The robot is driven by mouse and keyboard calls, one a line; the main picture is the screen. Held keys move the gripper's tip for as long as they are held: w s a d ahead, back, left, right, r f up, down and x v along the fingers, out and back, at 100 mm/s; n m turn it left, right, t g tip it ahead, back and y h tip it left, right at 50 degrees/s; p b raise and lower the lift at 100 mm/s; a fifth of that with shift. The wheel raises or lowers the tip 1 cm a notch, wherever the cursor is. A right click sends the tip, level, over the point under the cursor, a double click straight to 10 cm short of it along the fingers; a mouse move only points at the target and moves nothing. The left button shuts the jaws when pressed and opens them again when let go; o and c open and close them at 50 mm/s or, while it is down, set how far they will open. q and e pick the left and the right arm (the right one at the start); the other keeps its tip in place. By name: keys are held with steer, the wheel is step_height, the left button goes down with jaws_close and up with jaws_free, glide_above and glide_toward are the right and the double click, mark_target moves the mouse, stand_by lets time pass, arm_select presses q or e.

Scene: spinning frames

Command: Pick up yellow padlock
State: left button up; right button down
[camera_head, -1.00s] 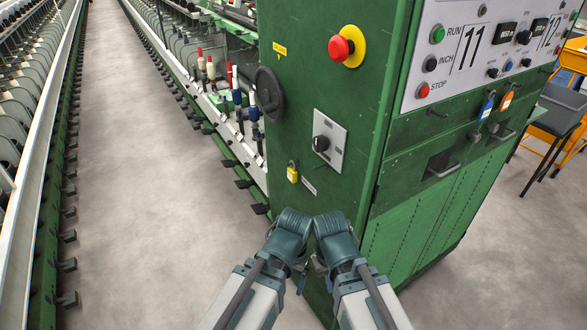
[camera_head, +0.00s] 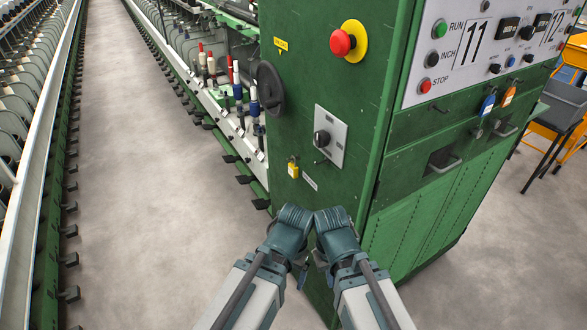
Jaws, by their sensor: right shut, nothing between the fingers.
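The yellow padlock (camera_head: 293,170) hangs on the side face of the green machine cabinet (camera_head: 350,95), left of and below a grey plate with a black knob. My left gripper (camera_head: 300,262) and my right gripper (camera_head: 321,260) are close together below the padlock in the picture, in front of the cabinet's lower part. Neither touches the padlock. The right gripper is shut and empty. The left gripper's fingers are mostly hidden by its wrist, so I cannot tell whether it is open or shut.
The rotary switch plate (camera_head: 330,137) and a red emergency button (camera_head: 342,43) are on the same face. A blue padlock (camera_head: 487,104) and an orange padlock (camera_head: 508,97) hang on the front. The aisle floor (camera_head: 130,150) on the left is clear.

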arm_select(q)
steer(key=w+d+f+n+h+b, duration=0.3)
steer(key=w+f+n+h+b, duration=0.25)
steer(key=w, duration=0.25)
steer(key=n+t+h+b, duration=1.05)
steer(key=n+b, duration=0.35)
steer(key=n, duration=1)
glide_toward(291, 168)
steer(key=shift+m, duration=0.25)
steer(key=x, duration=0.4)
steer(key=shift+w+d, duration=0.1)
steer(key=shift+w, duration=0.05)
steer(key=x, duration=0.5)
steer(key=shift+w+d, duration=0.1)
steer(key=shift+w, duration=0.05)
jaws_close()
